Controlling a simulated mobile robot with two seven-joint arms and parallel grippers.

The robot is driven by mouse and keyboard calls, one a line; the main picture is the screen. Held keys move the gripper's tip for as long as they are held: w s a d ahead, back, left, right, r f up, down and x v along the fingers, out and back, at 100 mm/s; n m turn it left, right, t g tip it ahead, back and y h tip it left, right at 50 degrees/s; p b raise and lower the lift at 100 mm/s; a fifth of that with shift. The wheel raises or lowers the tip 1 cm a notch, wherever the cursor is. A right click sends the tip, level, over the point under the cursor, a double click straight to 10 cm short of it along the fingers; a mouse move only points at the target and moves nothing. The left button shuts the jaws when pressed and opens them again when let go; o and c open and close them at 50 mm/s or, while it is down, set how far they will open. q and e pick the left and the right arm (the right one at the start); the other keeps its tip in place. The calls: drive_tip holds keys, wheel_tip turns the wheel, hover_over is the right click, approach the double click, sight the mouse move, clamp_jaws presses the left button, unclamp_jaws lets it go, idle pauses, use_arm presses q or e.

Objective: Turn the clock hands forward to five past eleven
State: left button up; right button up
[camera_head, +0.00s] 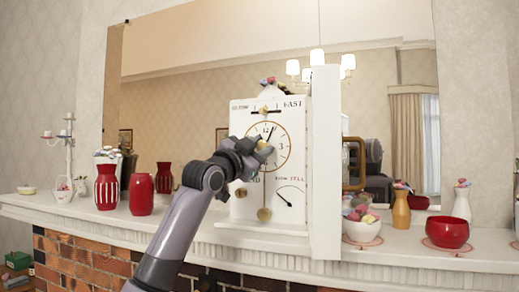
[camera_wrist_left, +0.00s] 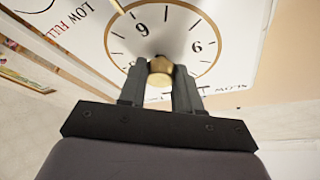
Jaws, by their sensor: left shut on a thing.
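The white clock (camera_head: 240,215) stands on the mantel against the mirror. Its round dial (camera_head: 284,155) has a brown ring and black numerals; the dial also shows upside down in the left wrist view (camera_wrist_left: 125,45). One dark clock hand (camera_head: 271,131) points up and slightly right, near the one. The other hand cannot be made out. My left gripper (camera_head: 262,148) is in front of the dial's middle and covers its left part. In the left wrist view its fingers are shut on a round brass knob (camera_wrist_left: 160,68) at the dial. My right gripper is not in view.
A tall white panel (camera_head: 325,165) juts forward at the clock's right side. Red vases (camera_head: 107,190) stand left on the mantel (camera_head: 400,250). A bowl of colored balls (camera_head: 361,229), an orange vase (camera_head: 401,210) and a red bowl (camera_head: 447,231) stand right.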

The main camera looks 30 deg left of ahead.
use_arm(q)
drive_tip(key=shift+m+h, duration=0.4)
drive_tip(key=shift+m, duration=0.2)
drive_tip(key=o, duration=1)
drive_tip(key=shift+o, duration=0.2)
drive_tip(key=shift+s, duration=0.1)
drive_tip(key=b+v, duration=0.3)
drive_tip(key=v, duration=0.4)
